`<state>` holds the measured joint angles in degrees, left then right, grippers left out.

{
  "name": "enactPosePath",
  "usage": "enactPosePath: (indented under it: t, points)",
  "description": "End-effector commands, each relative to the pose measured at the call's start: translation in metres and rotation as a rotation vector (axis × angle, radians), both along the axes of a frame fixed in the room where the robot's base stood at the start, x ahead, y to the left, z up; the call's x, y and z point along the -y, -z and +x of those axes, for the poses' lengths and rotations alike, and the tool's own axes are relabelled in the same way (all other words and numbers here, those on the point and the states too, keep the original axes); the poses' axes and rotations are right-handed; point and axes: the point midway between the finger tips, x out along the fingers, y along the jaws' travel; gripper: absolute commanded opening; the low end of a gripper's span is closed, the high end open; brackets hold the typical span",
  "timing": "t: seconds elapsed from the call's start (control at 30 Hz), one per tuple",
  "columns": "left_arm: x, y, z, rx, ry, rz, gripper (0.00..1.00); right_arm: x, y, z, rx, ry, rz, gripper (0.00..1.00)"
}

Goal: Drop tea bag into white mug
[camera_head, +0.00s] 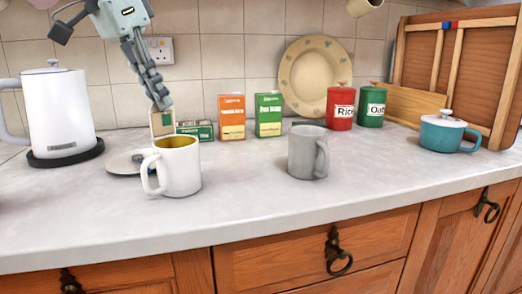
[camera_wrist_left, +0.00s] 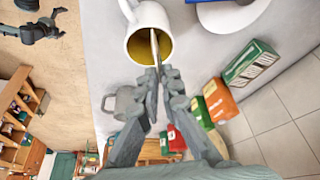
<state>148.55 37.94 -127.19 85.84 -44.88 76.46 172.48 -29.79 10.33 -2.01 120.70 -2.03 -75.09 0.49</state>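The white mug (camera_head: 180,172) stands upright on the counter, yellow inside, with its handle towards the front left. My left gripper (camera_head: 161,106) is behind and above it, pointing down, shut on the tea bag (camera_head: 161,124). The tea bag shows pale with a green patch, behind the mug's rim in the head view. In the left wrist view, the gripper (camera_wrist_left: 160,76) holds the tea bag (camera_wrist_left: 154,46) nearly edge-on, and it overlaps the opening of the white mug (camera_wrist_left: 134,14). I cannot tell its exact height over the rim.
A grey mug (camera_head: 305,152) stands to the right. A round lid-like disc (camera_head: 125,162) lies left of the white mug, near the kettle (camera_head: 59,112). A green box (camera_head: 202,130), upright cartons (camera_head: 232,118) and canisters (camera_head: 340,108) stand behind. The front counter is clear.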

Motion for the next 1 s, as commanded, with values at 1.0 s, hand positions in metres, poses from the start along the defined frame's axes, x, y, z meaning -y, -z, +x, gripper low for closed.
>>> enactPosePath:
  t: [1.0]
  points:
    - [-0.006, -0.023, -0.006, 0.005, 0.0, -0.003, 0.29, 0.0, -0.002, 0.0, 0.0, -0.001, -0.001, 1.0]
